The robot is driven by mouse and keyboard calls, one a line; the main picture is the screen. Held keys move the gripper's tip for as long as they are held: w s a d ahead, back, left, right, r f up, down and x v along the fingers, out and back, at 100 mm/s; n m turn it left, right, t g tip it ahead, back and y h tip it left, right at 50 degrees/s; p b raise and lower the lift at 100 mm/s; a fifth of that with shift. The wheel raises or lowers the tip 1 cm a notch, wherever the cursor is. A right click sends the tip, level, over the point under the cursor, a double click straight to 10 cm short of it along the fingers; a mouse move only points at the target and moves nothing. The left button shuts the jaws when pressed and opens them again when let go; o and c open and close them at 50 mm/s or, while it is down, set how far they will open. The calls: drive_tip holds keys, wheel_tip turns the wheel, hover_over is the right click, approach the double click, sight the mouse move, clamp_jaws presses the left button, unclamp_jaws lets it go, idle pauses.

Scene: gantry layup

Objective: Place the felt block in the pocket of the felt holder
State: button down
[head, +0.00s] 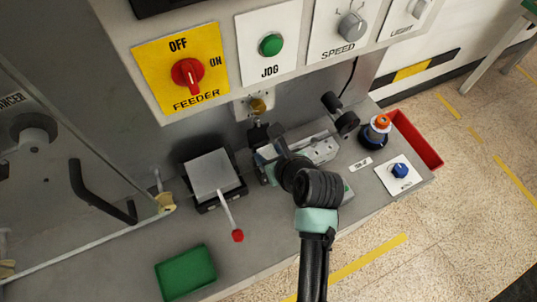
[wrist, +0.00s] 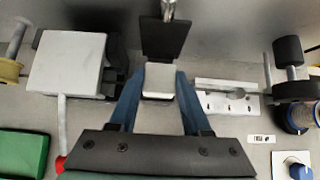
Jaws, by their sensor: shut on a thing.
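My gripper (wrist: 159,78) has its two blue fingers on either side of a small pale block, which looks like the felt block (wrist: 160,82). In the head view my gripper (head: 267,158) is low over the bench, and my wrist hides most of the block. A dark upright plate on a dark bracket, probably the felt holder (wrist: 167,38), stands directly behind the block in the wrist view. The block overlaps the plate's lower edge in the picture. I cannot tell whether they touch or whether the block is inside a pocket.
A box with a grey top (head: 212,172) and red-knobbed lever (head: 237,235) stands left. A green tray (head: 186,272) lies front left. A slotted metal plate (wrist: 225,97), a spool (head: 375,132) and a blue knob (head: 400,170) are right. The control panel (head: 222,75) overhangs behind.

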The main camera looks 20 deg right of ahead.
drive_tip(key=shift+w, duration=0.35)
drive_tip(key=shift+f, duration=1.75)
drive_tip(key=shift+f, duration=0.15)
drive_tip(key=shift+c, duration=1.8)
unclamp_jaws()
drive_tip(key=v, duration=1.2)
drive_tip(key=shift+p, duration=0.3)
